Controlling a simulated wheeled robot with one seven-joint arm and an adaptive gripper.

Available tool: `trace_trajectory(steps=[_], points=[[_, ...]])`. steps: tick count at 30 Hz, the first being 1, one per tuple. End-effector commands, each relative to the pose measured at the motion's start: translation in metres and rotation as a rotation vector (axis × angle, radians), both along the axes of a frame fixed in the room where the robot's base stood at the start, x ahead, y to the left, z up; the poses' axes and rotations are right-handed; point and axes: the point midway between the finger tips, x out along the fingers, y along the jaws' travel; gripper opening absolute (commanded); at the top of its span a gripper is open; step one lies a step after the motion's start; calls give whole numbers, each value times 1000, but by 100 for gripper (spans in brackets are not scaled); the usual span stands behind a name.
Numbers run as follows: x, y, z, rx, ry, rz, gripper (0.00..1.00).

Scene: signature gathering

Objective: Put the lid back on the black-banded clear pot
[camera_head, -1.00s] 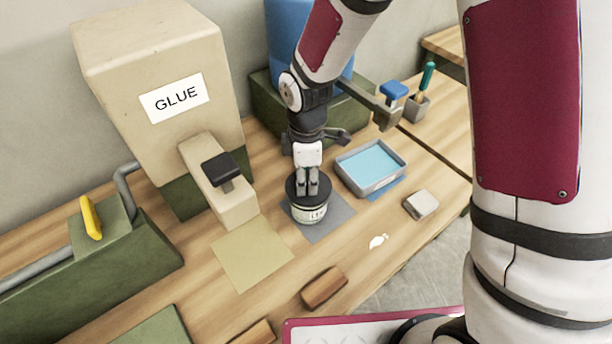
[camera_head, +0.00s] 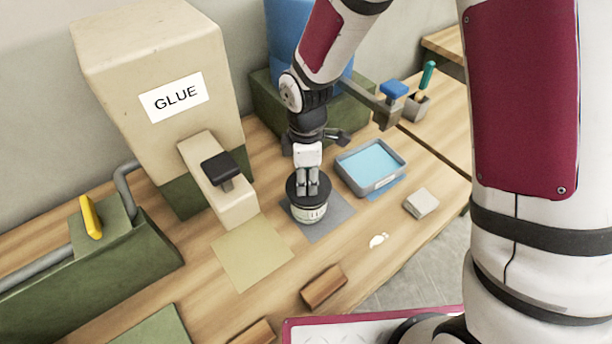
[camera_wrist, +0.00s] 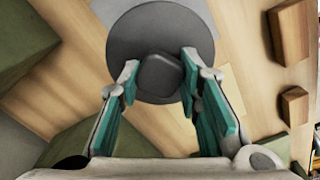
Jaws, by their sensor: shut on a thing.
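The clear pot (camera_head: 311,214), pale with dark bands and a label on its side, stands upright on a grey mat (camera_head: 340,217) at the middle of the bench. Its dark round lid (camera_head: 294,190) sits on top of it, looking level. In the wrist view the lid (camera_wrist: 150,28) is a grey disc with a squarish knob (camera_wrist: 160,75). My gripper (camera_head: 308,193) points down over the pot and is shut on the knob, with one finger on each side in the wrist view (camera_wrist: 160,82). The pot's rim is hidden under the lid.
A tan GLUE dispenser (camera_head: 150,60) with a black-topped spout (camera_head: 222,170) stands left of the pot. A grey tray with blue contents (camera_head: 372,190) is close on the right. A grey block (camera_head: 421,202), white spill (camera_head: 378,240) and brown block (camera_head: 324,287) lie nearer the front.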

Motion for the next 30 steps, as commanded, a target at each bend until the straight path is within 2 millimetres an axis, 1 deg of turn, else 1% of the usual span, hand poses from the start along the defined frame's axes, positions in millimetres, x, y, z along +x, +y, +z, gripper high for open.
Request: trace_trajectory(steps=[5,6,9,16,17,18,19,30], points=[[0,0,0,0,0,0,0],[0,0,0,0,0,0,34],[0,0,0,0,0,0,55],[0,0,0,0,0,0,55],[0,0,0,0,0,0,62],[0,0,0,0,0,0,71],[0,0,0,0,0,0,75],[0,0,2,0,0,0,75]])
